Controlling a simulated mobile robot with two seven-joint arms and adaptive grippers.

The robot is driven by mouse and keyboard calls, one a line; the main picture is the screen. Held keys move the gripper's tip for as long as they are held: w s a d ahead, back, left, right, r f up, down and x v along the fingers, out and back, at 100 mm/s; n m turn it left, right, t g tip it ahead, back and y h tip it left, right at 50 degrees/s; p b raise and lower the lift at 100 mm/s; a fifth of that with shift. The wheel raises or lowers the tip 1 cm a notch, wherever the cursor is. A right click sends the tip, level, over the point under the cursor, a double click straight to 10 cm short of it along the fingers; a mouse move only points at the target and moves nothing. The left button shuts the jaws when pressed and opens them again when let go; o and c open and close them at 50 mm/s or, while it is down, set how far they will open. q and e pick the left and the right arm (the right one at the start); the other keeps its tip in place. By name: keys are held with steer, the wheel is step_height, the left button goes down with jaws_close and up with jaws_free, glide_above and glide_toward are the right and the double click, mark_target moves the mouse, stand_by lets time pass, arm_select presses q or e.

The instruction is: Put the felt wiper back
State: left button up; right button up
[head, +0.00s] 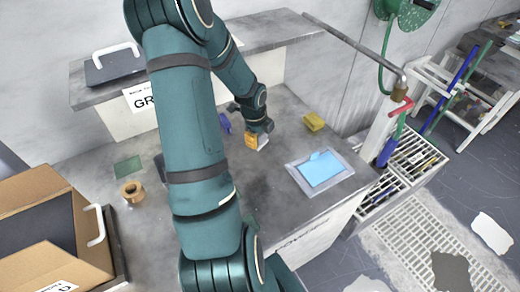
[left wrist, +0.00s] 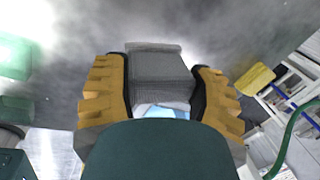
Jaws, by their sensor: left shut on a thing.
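My left gripper (head: 259,140) is over the middle of the grey bench, its yellow fingers closed on a grey block that I take to be the felt wiper. In the left wrist view the grey felt wiper (left wrist: 160,68) sits between the two yellow-and-black fingers of my left gripper (left wrist: 162,88). In the head view only a small pale part of it shows beside the fingers. Whether it touches the bench, I cannot tell. My right gripper is not in view.
A blue sheet (head: 322,169) lies on a grey tray (head: 297,178) at the bench's right. A yellow sponge (head: 313,121) lies behind it. A green pad (head: 128,167), tape roll (head: 132,192) and cardboard box (head: 88,245) are left. A raised shelf (head: 245,42) runs behind.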

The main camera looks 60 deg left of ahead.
mark_target(260, 146)
arm_select(q)
steer(key=shift+s+b+x, duration=0.2)
steer(key=shift+b+x, duration=0.15)
steer(key=shift+x, duration=1)
steer(key=shift+s+b+x, duration=0.2)
steer(key=shift+b+x, duration=0.15)
steer(key=shift+x, duration=1)
steer(key=shift+d, duration=0.2)
steer(key=shift+s, duration=0.1)
steer(key=shift+f, duration=0.1)
steer(key=o, duration=1.3)
steer(key=shift+f, duration=0.1)
steer(key=p+v, duration=0.4)
steer(key=v, duration=0.8)
steer(key=shift+r, duration=0.2)
